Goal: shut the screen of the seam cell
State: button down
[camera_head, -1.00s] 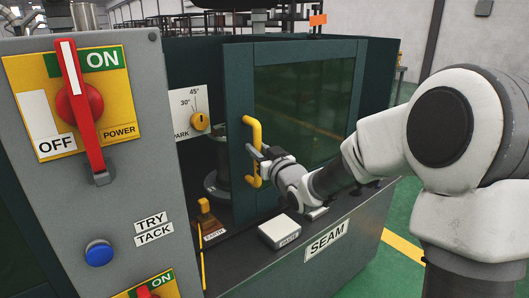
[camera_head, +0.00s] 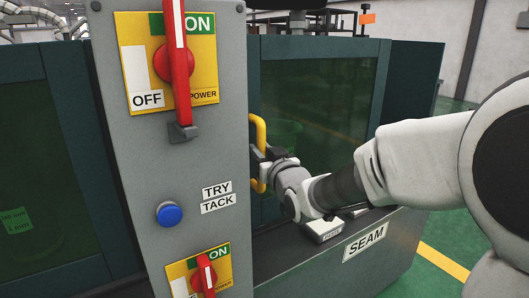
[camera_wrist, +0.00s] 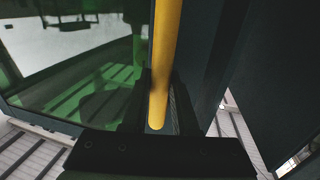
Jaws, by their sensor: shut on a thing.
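The screen (camera_head: 330,105) of the seam cell is a dark teal frame with a green-tinted pane. Its upright yellow handle (camera_head: 260,133) is near the middle of the head view, just right of the grey control panel. My gripper (camera_head: 260,165) is shut on the handle's lower part. In the wrist view the yellow handle (camera_wrist: 165,60) runs down between my gripper's dark fingers (camera_wrist: 160,105). The panel hides the screen's left edge, so I cannot tell whether a gap is left there.
The grey control panel (camera_head: 170,250) stands close on the left, with a red power switch (camera_head: 175,65), a blue try tack button (camera_head: 169,214) and a lower red switch (camera_head: 206,274). A pale box (camera_head: 322,230) sits on the ledge below my arm, above the SEAM label (camera_head: 365,242).

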dwell(0.3)
jog(key=c, duration=0.7)
grip_release()
jog(key=shift+s, duration=0.15)
